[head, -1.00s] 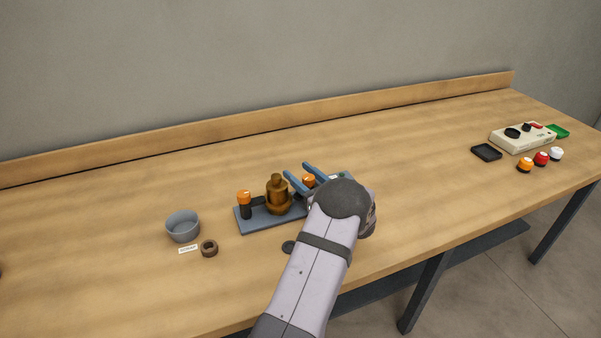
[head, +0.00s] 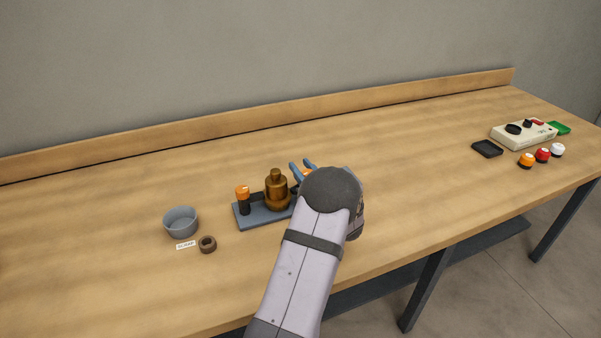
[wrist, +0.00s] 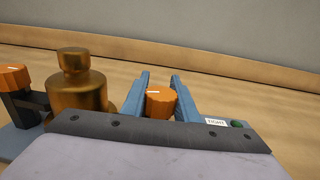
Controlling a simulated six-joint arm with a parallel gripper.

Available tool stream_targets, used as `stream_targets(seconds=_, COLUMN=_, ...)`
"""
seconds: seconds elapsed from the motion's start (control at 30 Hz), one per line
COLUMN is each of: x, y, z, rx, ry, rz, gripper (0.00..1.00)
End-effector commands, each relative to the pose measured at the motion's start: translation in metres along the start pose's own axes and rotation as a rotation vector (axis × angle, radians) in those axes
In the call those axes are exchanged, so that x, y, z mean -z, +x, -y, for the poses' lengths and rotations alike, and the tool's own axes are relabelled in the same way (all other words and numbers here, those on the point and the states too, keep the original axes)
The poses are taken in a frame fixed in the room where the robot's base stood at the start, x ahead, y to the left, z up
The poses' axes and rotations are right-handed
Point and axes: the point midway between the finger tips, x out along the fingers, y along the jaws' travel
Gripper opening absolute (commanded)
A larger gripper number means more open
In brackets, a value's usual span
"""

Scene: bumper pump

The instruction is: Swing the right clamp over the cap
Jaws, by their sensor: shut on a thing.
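The brass pump body (head: 277,192) stands upright on a blue-grey base plate (head: 246,221); its narrower top piece also shows in the wrist view (wrist: 73,60). The left clamp (head: 243,194) has an orange knob on a black post, with a dark arm reaching toward the brass body. The right clamp's orange knob (wrist: 160,103) sits between my gripper's blue fingers (wrist: 160,88), to the right of the brass body. My gripper is shut on this knob. The right clamp's arm is hidden, and in the head view my arm covers most of that end of the plate.
A grey bowl (head: 181,224), a small label (head: 186,245) and a brown ring (head: 208,244) lie left of the plate. A "TIGHT" label (wrist: 216,122) and a green button (wrist: 237,124) are right of my fingers. A beige control box (head: 523,135) stands far right.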

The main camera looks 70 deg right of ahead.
Motion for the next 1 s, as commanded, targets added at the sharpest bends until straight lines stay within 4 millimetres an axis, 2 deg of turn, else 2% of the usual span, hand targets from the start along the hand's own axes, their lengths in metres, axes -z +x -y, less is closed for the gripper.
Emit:
stream_targets(seconds=0.5, x=0.003, y=-0.001, z=0.01, rx=0.296, ry=-0.001, rz=0.002, gripper=0.05)
stream_targets(seconds=1.0, x=0.0, y=-0.002, z=0.013, rx=0.336, ry=0.0, rz=0.0, gripper=0.05)
